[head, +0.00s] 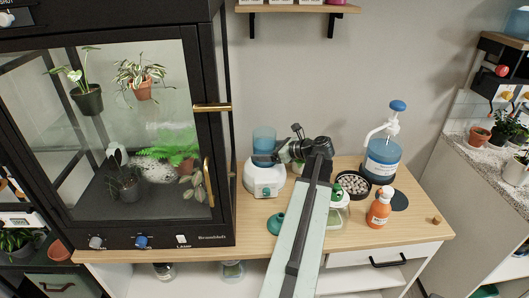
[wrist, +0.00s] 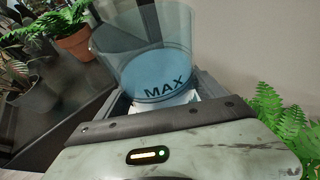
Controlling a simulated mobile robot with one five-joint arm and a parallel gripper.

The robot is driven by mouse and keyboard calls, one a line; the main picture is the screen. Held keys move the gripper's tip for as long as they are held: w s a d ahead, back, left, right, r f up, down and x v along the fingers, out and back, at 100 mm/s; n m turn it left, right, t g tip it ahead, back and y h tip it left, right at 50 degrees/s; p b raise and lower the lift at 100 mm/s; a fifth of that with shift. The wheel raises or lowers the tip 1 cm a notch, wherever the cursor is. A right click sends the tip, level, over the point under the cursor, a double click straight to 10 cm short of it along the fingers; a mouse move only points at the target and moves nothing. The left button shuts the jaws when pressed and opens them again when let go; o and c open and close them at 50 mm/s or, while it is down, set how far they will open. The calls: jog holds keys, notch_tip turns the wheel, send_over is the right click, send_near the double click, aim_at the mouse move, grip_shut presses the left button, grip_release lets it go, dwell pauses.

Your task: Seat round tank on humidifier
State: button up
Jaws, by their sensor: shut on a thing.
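The round tank (head: 264,134) is clear with blue liquid in it. It stands upright just over the top of the white humidifier base (head: 264,182); I cannot tell whether it rests on the base. My gripper (head: 272,154) reaches in from the right and is shut on the tank's side. In the wrist view the tank (wrist: 145,45) fills the upper middle, with the word MAX on it, and it looks tilted there. My gripper's jaws (wrist: 160,102) are around its lower part.
A black-framed glass plant cabinet (head: 222,120) stands close to the left. On the wooden table (head: 420,225) are a green cone-shaped thing (head: 275,223), a pebble bowl (head: 353,185), a blue pump bottle (head: 383,155) and an orange bottle (head: 379,208). A shelf (head: 297,8) hangs above.

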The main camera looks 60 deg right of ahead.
jog(key=shift+f+b, duration=0.3)
jog(key=shift+f, duration=0.05)
jog(key=o, duration=1.8)
jog(key=shift+s, duration=0.1)
jog(key=shift+p+v, duration=0.75)
jog(key=shift+v, duration=0.75)
jog(key=p+v, duration=0.2)
jog(key=v, duration=0.5)
jog(key=shift+s+r+p, duration=0.3)
jog(key=shift+p, duration=0.1)
jog(key=shift+r, duration=0.1)
